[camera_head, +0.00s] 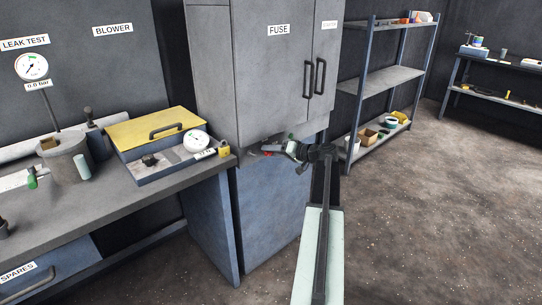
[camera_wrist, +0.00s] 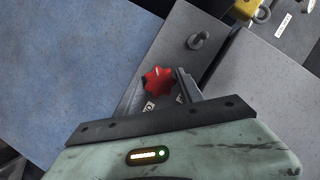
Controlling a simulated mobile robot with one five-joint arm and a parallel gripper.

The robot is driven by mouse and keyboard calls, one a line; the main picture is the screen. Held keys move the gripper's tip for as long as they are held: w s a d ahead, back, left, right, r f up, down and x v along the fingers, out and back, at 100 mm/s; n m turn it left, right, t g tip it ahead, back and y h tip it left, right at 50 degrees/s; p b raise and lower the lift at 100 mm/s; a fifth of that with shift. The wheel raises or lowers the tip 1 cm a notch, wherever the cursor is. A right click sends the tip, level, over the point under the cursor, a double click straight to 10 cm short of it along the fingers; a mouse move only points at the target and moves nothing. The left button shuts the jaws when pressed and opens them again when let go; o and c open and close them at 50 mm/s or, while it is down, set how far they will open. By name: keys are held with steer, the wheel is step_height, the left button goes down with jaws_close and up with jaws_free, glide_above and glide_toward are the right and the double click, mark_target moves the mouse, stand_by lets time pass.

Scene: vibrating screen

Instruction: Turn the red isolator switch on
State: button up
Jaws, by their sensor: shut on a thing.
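The red isolator switch (camera_wrist: 158,79) is a lobed red knob on a grey panel (camera_wrist: 178,52) in the wrist view. A short pale mark shows on its face near the top. My gripper (camera_wrist: 160,88) is shut on the knob, with one finger on each side. Small labels below it are partly hidden by my gripper, so I cannot read the knob's setting. In the head view, my gripper (camera_head: 288,149) reaches in under the grey FUSE cabinet (camera_head: 268,75). A small bit of the red switch (camera_head: 267,153) shows there.
A grey peg (camera_wrist: 198,40) stands out from the panel near the knob. A yellow padlock (camera_head: 223,147) sits on the left bench (camera_head: 115,207), beside a yellow-lidded box (camera_head: 150,130). Shelving (camera_head: 385,76) stands behind on the right. The floor at right is open.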

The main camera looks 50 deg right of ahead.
steer(key=m+b, duration=0.1)
steer(key=m+t+y+b, duration=0.1)
steer(key=m+b, duration=0.1)
steer(key=shift+d+f, duration=0.1)
steer(key=shift+f, duration=0.3)
steer(key=shift+r+m+t+y+b, duration=0.1)
steer(key=shift+m+t+y+b, duration=0.6)
steer(key=shift+m+b, duration=1)
steer(key=shift+m, duration=0.3)
steer(key=o, duration=1.3)
steer(key=v, duration=0.8)
